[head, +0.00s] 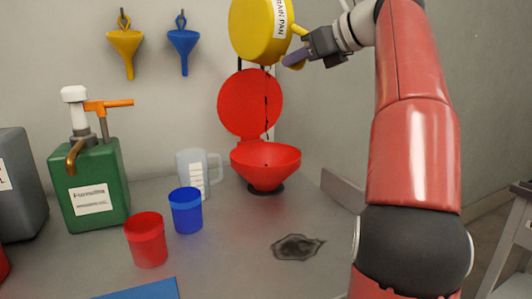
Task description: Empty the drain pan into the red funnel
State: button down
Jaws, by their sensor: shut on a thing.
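The yellow drain pan (256,32) is held up and tilted above the red funnel, its labelled outer side facing me. My gripper (299,58) is shut on the pan's handle at its right side. The red funnel (266,160) stands upright on the bench with its round red lid (250,102) open behind it. A thin dark broken stream (267,105) hangs between the pan and the funnel. The inside of the pan is hidden from view.
A clear measuring jug (193,172), a blue cup (186,211) and a red cup (146,240) stand left of the funnel. A green pump can (90,185) stands farther left. A dark spill (297,247) lies on the bench in front. Yellow (125,46) and blue (183,45) funnels hang on the wall.

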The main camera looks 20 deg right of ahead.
jog(key=shift+a+r, duration=0.1)
jog(key=shift+r, duration=0.05)
jog(key=shift+m+y, duration=0.4)
jog(key=shift+m, duration=0.3)
jog(key=shift+d+r+m+y, duration=0.25)
jog(key=shift+r+m+y, duration=0.25)
jog(key=shift+r, duration=0.2)
jog(key=shift+d+m+y, duration=0.1)
jog(key=shift+m+y, duration=0.3)
jog(key=shift+m, duration=0.4)
jog(key=shift+d+f+m+y, duration=0.1)
jog(key=shift+m+y, duration=0.2)
jog(key=shift+m, duration=0.2)
